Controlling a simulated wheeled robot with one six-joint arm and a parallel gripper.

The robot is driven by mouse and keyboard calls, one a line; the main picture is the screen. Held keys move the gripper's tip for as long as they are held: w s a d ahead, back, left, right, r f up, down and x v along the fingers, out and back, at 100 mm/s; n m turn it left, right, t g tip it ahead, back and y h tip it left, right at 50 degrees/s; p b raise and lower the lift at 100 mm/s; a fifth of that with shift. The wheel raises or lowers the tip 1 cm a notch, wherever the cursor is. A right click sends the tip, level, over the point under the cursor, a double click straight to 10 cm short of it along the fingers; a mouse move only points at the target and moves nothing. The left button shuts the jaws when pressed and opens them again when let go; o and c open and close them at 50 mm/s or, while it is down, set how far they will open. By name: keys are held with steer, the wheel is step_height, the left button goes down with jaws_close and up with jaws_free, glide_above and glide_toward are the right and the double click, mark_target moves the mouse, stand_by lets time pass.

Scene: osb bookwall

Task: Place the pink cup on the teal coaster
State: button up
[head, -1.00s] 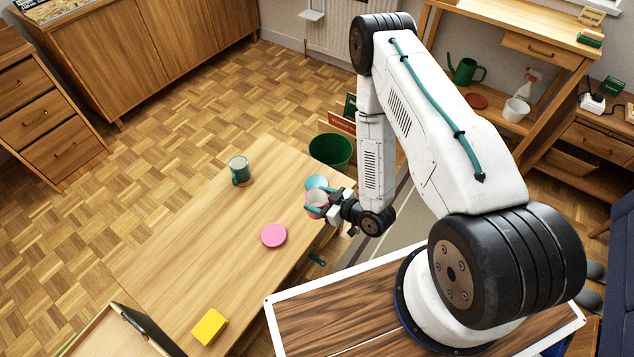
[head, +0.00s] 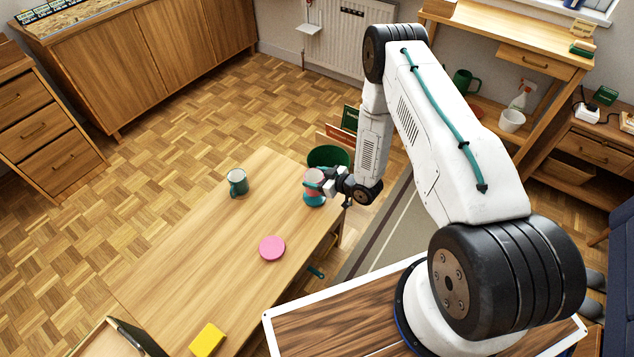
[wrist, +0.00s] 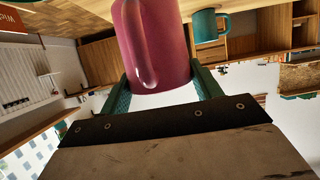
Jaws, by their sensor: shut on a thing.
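The pink cup (head: 312,175) is held in my gripper (head: 315,187) over the right part of the wooden table. In the wrist view the pink cup (wrist: 152,45) fills the space between the green fingers (wrist: 165,92), its handle facing the camera. The teal coaster (head: 313,203) shows just below the cup in the head view, partly hidden by the cup and fingers. I cannot tell whether the cup's base touches it. The cup looks roughly upright.
A dark teal mug (head: 237,184) stands on the table (head: 205,255) to the left; it also shows in the wrist view (wrist: 207,26). A pink disc (head: 272,248) and a yellow block (head: 207,340) lie nearer. A green bin (head: 328,156) stands beyond the table's edge.

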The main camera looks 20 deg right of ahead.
steer(key=shift+f, duration=1.25)
steer(key=shift+f, duration=0.2)
steer(key=o, duration=1.1)
steer(key=shift+s, duration=0.1)
steer(key=shift+o, duration=0.2)
steer(key=shift+r, duration=0.2)
